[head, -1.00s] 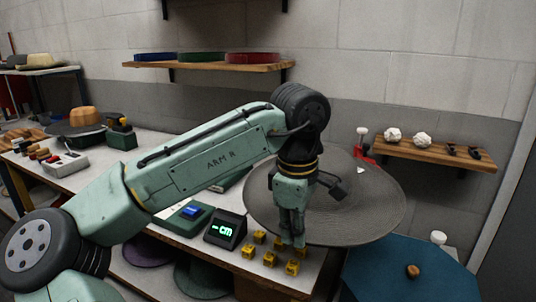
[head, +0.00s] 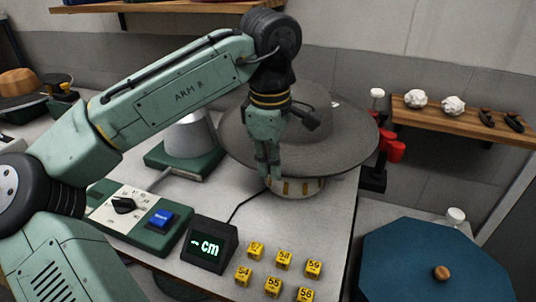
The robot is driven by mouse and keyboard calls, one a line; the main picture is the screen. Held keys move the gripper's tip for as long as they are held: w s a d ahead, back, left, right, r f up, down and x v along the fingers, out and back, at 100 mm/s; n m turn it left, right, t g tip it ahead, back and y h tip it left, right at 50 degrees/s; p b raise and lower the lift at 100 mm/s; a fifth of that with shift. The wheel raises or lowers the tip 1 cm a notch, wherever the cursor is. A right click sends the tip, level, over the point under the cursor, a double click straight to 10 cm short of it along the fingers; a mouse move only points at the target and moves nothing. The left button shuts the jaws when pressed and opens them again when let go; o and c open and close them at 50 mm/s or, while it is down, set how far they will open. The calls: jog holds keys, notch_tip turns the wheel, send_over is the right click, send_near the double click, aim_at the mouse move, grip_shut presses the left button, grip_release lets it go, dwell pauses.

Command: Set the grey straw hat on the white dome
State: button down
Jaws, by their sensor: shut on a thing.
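The grey straw hat (head: 345,140) has a wide flat brim and a low crown, partly hidden behind my wrist. My gripper (head: 270,181) points down at the near left part of the brim and is shut on the hat. A pale round base with brass-coloured marks (head: 303,189) shows beneath the near brim. Its upper part is hidden by the hat, so I cannot tell if it is the white dome or whether the hat touches it. A whitish rounded form (head: 190,138) stands on a green base to the left, partly behind my arm.
A display reading "-- cm" (head: 208,246), a box with a blue button (head: 160,219) and several yellow numbered cubes (head: 284,260) stand on the near table. A blue-topped table (head: 430,262) is at right. A wall shelf (head: 450,125) holds white lumps.

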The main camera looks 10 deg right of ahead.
jog(key=shift+s+f, duration=0.15)
jog(key=shift+f, duration=0.5)
jog(key=shift+f+b, duration=4.2)
jog(key=shift+f, duration=1.8)
jog(key=shift+f+b, duration=0.35)
jog(key=shift+f, duration=0.45)
jog(key=c, duration=1.7)
grip_release()
jog(key=shift+o, duration=0.2)
jog(key=shift+r, duration=0.15)
